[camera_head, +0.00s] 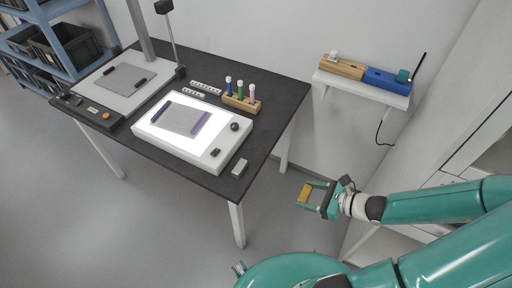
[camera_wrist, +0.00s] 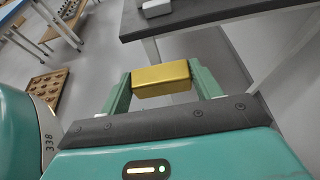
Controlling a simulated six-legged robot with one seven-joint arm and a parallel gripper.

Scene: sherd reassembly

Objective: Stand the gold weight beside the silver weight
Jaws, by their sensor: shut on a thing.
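My gripper (camera_head: 317,195) is shut on the gold weight (camera_head: 304,193), a small gold block held out in the air to the right of the dark table. In the wrist view the gold weight (camera_wrist: 161,79) lies crosswise between the two green fingers of my gripper (camera_wrist: 162,84). The silver weight (camera_head: 240,167) is a small pale grey block on the table's front right corner, apart from the gold one. In the wrist view the silver weight (camera_wrist: 157,8) shows at the top, on the table edge.
The dark table (camera_head: 263,153) also bears a white light box (camera_head: 149,134) with a sherd, a rack of coloured tubes (camera_head: 241,103) and a copy stand (camera_head: 105,89). A wall shelf (camera_head: 357,87) holds wooden and blue blocks. Bare tabletop surrounds the silver weight.

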